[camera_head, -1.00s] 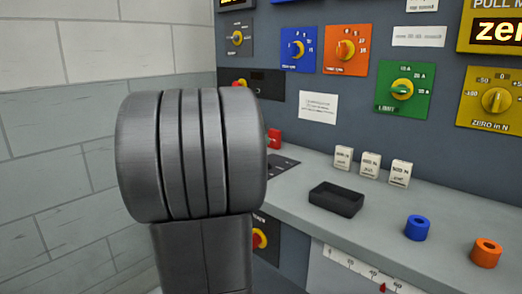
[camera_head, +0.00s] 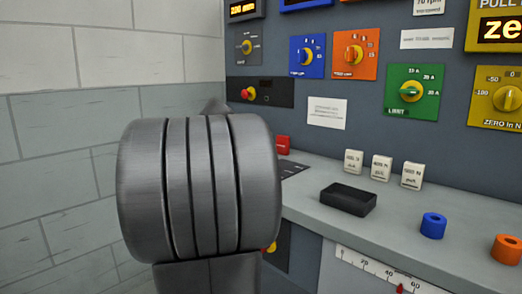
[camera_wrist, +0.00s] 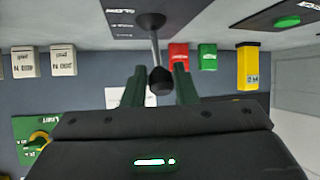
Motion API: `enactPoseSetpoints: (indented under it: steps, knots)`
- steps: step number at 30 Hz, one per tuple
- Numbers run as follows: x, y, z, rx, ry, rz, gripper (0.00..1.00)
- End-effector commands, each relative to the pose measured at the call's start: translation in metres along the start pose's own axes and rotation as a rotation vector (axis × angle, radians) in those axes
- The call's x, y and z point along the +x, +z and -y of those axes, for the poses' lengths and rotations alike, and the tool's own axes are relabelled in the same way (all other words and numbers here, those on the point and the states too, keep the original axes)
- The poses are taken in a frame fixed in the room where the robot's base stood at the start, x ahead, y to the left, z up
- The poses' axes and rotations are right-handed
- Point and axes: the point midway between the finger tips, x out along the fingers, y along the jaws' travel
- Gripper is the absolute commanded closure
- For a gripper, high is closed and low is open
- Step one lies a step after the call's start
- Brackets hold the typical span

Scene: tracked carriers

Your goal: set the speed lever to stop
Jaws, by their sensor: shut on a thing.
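The speed lever shows in the wrist view as a thin metal rod with a round black knob (camera_wrist: 160,80), rising from a dark slotted plate (camera_wrist: 120,18) with white lettering. My gripper (camera_wrist: 160,84) has its two green fingers on either side of the knob and is shut on it. The plate's lettering is too small to read, so I cannot tell the lever's setting. In the head view part of the dark plate (camera_head: 292,167) shows on the counter. My grey arm hides the lever and the gripper there.
Behind the counter (camera_head: 320,222) stands a grey panel with blue (camera_head: 307,55), orange (camera_head: 348,53) and green (camera_head: 413,91) dial plates. A red block (camera_head: 283,145), several white labelled blocks (camera_head: 381,167), a black tray (camera_head: 348,200), a blue ring (camera_head: 433,226) and an orange ring (camera_head: 507,249) stand on the counter.

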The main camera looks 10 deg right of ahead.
Motion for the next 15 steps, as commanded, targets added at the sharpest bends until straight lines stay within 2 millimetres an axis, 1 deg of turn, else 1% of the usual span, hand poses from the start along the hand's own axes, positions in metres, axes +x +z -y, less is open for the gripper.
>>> enactPoseSetpoints:
  steps: [1, 8, 9, 12, 15]
  knots:
    - [0.0021, 0.0044, 0.0016, 0.000, -0.002, 0.009, 1.00]
    - [0.0023, 0.0045, 0.0017, 0.000, -0.002, 0.009, 1.00]
    - [0.0023, 0.0045, 0.0017, 0.000, -0.002, 0.009, 0.72]
    - [0.0021, 0.0038, 0.0016, -0.001, -0.002, 0.008, 0.55]
    - [0.0015, 0.0027, 0.0012, 0.000, -0.001, 0.006, 0.55]
